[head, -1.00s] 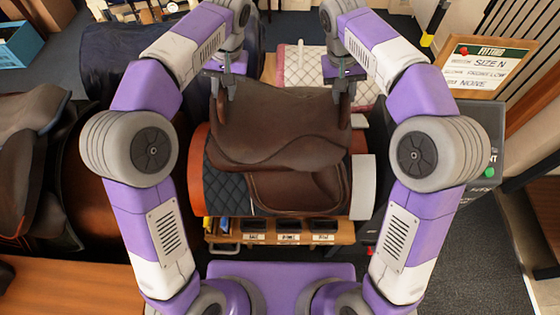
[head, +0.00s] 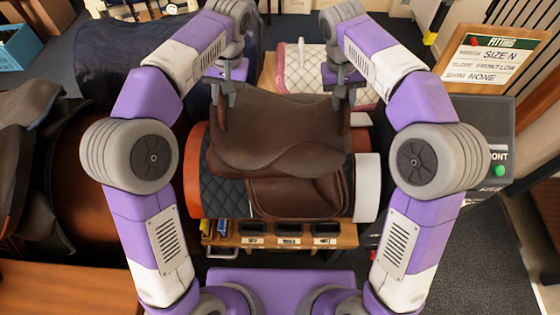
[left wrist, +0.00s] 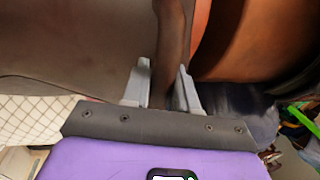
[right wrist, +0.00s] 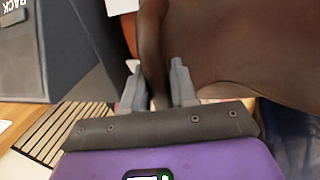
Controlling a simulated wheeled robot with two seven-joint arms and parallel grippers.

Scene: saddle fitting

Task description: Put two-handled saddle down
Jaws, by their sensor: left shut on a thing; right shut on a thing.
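The brown two-handled saddle (head: 275,130) is in the middle of the head view, over a barrel-like stand with an orange left end (head: 193,170) and a dark quilted pad (head: 228,183). Whether the saddle touches the pad all along is hidden. My left gripper (head: 222,100) is shut on the saddle's left handle, which shows between its fingers in the left wrist view (left wrist: 166,85). My right gripper (head: 345,100) is shut on the right handle, which shows in the right wrist view (right wrist: 152,80).
A shelf with several dark trays (head: 289,239) lies in front. Other saddles (head: 30,140) stand at left.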

